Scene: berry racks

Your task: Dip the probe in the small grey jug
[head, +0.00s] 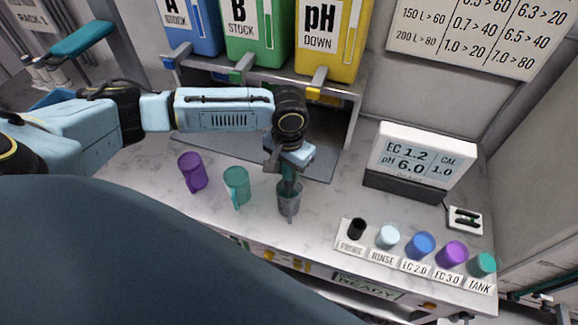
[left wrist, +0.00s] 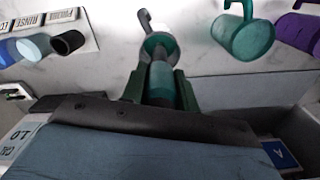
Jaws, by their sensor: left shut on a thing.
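The small grey jug (head: 288,203) stands upright on the pale counter, right of the teal jug. My left gripper (head: 289,166) is right above it, shut on the teal and dark probe (left wrist: 161,80), which points down. The probe's lower end meets the jug's mouth and appears to be inside it; the jug's wall hides the tip, so I cannot tell how deep. In the left wrist view the jug lies just beyond the fingers, partly covered by the probe. My right gripper is not in view.
A teal jug (head: 236,186) and a purple jug (head: 192,171) stand to the left. On the right are the meter (head: 418,160) and a labelled row with the black probe holder (head: 356,229) and several coloured cups. Stock containers (head: 256,35) stand on a shelf behind.

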